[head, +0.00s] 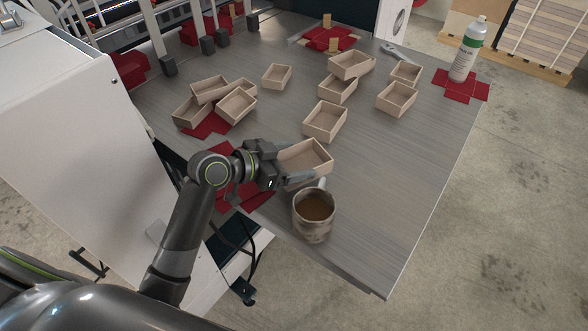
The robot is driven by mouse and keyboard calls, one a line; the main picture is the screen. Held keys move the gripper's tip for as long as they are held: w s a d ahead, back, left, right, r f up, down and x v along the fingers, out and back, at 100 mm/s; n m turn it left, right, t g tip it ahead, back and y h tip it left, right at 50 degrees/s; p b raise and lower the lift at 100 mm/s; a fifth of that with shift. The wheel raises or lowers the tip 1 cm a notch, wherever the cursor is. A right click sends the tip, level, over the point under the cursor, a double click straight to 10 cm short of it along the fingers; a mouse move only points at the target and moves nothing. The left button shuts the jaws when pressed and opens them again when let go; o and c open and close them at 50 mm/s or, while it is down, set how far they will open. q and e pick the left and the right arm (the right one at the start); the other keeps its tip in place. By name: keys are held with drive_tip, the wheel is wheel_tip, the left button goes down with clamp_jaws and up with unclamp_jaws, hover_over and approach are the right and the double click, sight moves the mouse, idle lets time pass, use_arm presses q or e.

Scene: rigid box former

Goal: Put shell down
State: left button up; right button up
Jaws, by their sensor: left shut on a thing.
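A shallow, open-topped beige box shell (306,158) is at the near middle of the table. My left gripper (297,163) comes in from the left and is shut on this shell. Its fingers lie along the shell's near and far sides. The shell looks upright with its open side up; I cannot tell whether its base touches the table. Other beige shells stand behind it, one at the middle (325,121), one at the right (396,99) and several at the left (236,105). My right gripper is not in view.
A mug of brown liquid (313,216) stands close in front of the held shell. Red flat blanks (252,197) lie near the left edge. A white bottle (467,52) and a wrench (399,53) are at the back right. The table's right front (390,190) is clear.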

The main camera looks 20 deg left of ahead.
use_arm(q)
wheel_tip(320, 180, down, 4)
drive_tip(key=shift+r, duration=0.1)
drive_tip(key=o, duration=0.7)
drive_tip(key=shift+s+a+r, duration=0.1)
drive_tip(key=shift+s+a, duration=0.15)
drive_tip(key=shift+a, duration=0.05)
drive_tip(key=b+v, duration=0.1)
drive_tip(key=v, duration=0.8)
drive_tip(key=shift+s+a+r, duration=0.15)
drive_tip(key=shift+s+a, duration=0.05)
drive_tip(key=shift+a, duration=0.05)
drive_tip(key=shift+b+v, duration=0.3)
drive_tip(key=shift+v, duration=0.45)
